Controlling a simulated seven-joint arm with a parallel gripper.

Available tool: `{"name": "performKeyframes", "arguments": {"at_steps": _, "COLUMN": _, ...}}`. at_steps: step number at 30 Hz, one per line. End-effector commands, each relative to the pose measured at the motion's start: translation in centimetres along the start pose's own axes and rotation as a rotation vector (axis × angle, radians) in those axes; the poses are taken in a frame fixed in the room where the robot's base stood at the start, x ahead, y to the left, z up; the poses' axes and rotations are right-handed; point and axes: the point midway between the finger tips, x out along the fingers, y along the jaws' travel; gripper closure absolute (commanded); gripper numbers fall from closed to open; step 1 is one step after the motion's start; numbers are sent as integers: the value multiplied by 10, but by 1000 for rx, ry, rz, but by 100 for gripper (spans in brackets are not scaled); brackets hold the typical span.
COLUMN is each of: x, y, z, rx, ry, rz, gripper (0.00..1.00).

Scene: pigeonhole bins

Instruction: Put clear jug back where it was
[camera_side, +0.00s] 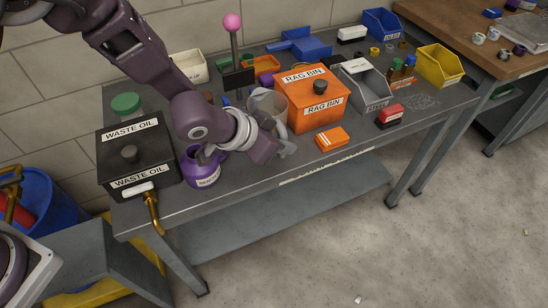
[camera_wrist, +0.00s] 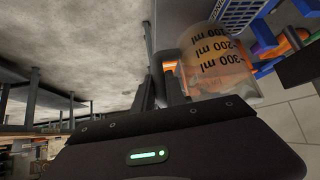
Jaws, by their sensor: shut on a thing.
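The clear jug (camera_side: 267,103) is in my gripper (camera_side: 284,150), partly hidden behind my wrist in the side view. In the wrist view the jug (camera_wrist: 215,60) shows large, with black marks of 100, 200 and 300 ml, and lies sideways in that picture. My gripper (camera_wrist: 170,95) is shut on it. The jug is just left of the orange rag bin, above or on the grey bench; I cannot tell whether its base touches.
The orange rag bin (camera_side: 311,100) stands close to the right. The black waste oil box (camera_side: 135,155) and a purple container (camera_side: 202,168) are to the left. An orange box (camera_side: 331,138) lies near the front edge. Bare bench top (camera_side: 262,178) shows in front.

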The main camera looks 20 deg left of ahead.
Motion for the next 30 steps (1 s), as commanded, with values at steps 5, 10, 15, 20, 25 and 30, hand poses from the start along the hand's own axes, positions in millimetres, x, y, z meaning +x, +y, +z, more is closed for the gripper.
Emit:
{"name": "performKeyframes", "arguments": {"at_steps": 5, "x": 23, "y": 0, "z": 23, "rx": -1, "ry": -1, "rz": -1, "gripper": 100}}
{"name": "performKeyframes", "arguments": {"at_steps": 10, "x": 46, "y": 1, "z": 45, "rx": -3, "ry": 0, "rz": -1, "gripper": 100}}
{"name": "performKeyframes", "arguments": {"at_steps": 15, "x": 49, "y": 1, "z": 47, "rx": -5, "ry": 3, "rz": -1, "gripper": 100}}
{"name": "performKeyframes", "arguments": {"at_steps": 20, "x": 49, "y": 1, "z": 48, "rx": -6, "ry": 3, "rz": -1, "gripper": 100}}
{"name": "performKeyframes", "arguments": {"at_steps": 25, "x": 50, "y": 1, "z": 48, "rx": -6, "ry": 2, "rz": -1, "gripper": 62}}
{"name": "performKeyframes", "arguments": {"at_steps": 30, "x": 50, "y": 1, "z": 48, "rx": -6, "ry": 2, "rz": -1, "gripper": 62}}
